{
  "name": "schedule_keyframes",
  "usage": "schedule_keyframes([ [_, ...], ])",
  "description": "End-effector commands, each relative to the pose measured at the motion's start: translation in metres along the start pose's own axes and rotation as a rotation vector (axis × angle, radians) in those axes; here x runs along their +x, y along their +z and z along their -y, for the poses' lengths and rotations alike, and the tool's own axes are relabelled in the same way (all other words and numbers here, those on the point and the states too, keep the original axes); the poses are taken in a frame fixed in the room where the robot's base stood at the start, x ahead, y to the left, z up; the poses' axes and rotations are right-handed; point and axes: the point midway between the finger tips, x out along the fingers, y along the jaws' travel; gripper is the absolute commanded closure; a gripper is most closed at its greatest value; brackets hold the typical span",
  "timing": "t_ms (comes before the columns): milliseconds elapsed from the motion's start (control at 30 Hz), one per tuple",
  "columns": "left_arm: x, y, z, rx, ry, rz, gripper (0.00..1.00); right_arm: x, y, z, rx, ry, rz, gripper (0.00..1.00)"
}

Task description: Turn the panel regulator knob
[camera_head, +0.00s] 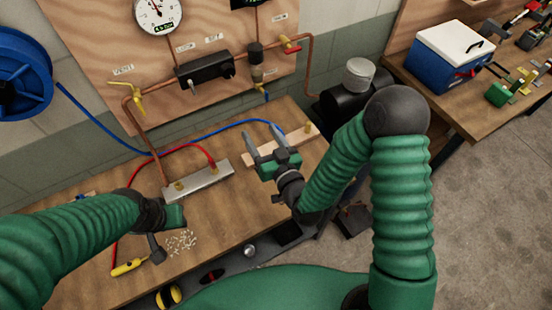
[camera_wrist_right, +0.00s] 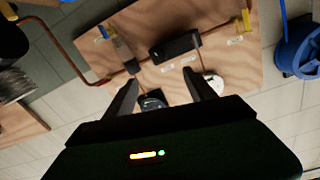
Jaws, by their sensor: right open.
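The regulator (camera_head: 257,72) is on the wooden panel (camera_head: 90,30), with a black knob (camera_head: 255,50) on top, right of a black valve block (camera_head: 206,68). My right gripper (camera_head: 264,136) is open and empty. It is above the bench, below and apart from the knob, with its fingers pointing toward the panel. In the right wrist view the panel appears upside down, and the regulator (camera_wrist_right: 122,47) shows beyond the open fingers (camera_wrist_right: 163,92).
A metal manifold (camera_head: 200,181) with red and blue hoses lies on the bench. A black tank (camera_head: 348,101) stands right of the panel. A blue hose reel (camera_head: 22,75) hangs left.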

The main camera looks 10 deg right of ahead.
Motion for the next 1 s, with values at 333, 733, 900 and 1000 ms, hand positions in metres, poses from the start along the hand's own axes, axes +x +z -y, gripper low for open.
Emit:
schedule_keyframes([
  [333, -0.055, -0.013, 0.0, 0.0, 0.0, -0.001, 0.64, -0.068, -0.009, 0.001, 0.004, 0.002, 0.008, 0.36],
  [733, -0.076, -0.018, 0.0, 0.0, 0.0, 0.0, 0.64, -0.102, 0.0, -0.002, 0.004, 0.002, 0.003, 0.36],
  [900, -0.075, -0.018, 0.0, 0.0, 0.0, 0.0, 0.64, -0.102, 0.001, -0.002, 0.002, 0.0, -0.001, 0.36],
  [1000, -0.075, -0.018, 0.0, 0.0, 0.0, 0.0, 0.64, -0.102, 0.001, -0.002, 0.002, 0.0, -0.001, 0.36],
])
